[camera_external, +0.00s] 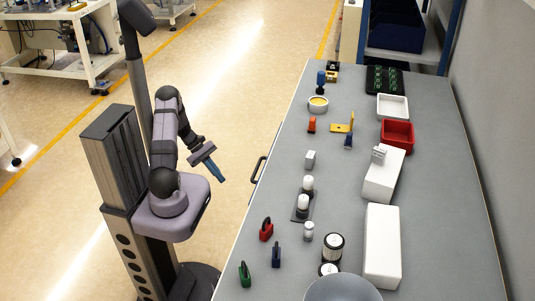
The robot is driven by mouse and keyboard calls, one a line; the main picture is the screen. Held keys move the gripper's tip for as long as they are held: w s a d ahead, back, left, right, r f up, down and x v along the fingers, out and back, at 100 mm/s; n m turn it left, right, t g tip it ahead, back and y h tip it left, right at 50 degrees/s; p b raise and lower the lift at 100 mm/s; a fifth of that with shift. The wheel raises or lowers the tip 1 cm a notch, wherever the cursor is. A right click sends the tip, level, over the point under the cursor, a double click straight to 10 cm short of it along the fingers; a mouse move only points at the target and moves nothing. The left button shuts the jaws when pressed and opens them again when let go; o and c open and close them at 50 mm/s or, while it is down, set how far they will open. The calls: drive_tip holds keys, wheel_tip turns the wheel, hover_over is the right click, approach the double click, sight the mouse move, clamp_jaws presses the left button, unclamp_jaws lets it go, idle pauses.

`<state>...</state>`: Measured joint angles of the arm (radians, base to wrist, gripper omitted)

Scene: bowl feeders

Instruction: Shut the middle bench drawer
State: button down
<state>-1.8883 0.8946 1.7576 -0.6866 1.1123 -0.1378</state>
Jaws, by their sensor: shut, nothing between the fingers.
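The grey workbench (345,210) runs from front to back on the right, with many objects on its top. On its left front side a dark bar handle (257,169) sticks out at about mid-length. The drawer face below the handle is hidden under the bench edge from this high view, so how far the middle drawer stands out cannot be told. My gripper (221,179) is shut and empty, pointing down and to the right. In the picture it is left of the handle, with a gap between them.
The bench top holds a red bin (397,135), white boxes (382,246), a grey bowl (342,289) and several small parts. A blue rack (397,27) stands at the far end. The floor (240,110) between my arm and the bench is clear.

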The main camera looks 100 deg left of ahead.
drive_tip(key=w+a+r+n+t+y, duration=0.1)
drive_tip(key=w+a+r+n+t, duration=0.1)
drive_tip(key=r, duration=0.3)
drive_tip(key=w+a+r+n+t, duration=0.1)
drive_tip(key=w+r+n+t, duration=0.1)
drive_tip(key=r+t, duration=0.2)
drive_tip(key=w+a+r+n+t+y, duration=0.1)
drive_tip(key=w+a+r+n+t, duration=0.1)
drive_tip(key=r, duration=0.5)
drive_tip(key=shift+w+a+n+t+y, duration=0.3)
drive_tip(key=shift+n+t, duration=0.2)
drive_tip(key=shift+t, duration=0.3)
drive_tip(key=shift+r, duration=0.1)
drive_tip(key=w, duration=1.4)
drive_tip(key=w+p, duration=0.1)
drive_tip(key=w, duration=0.3)
drive_tip(key=shift+w+p, duration=0.3)
drive_tip(key=shift+w+r, duration=0.1)
drive_tip(key=shift+w, duration=0.05)
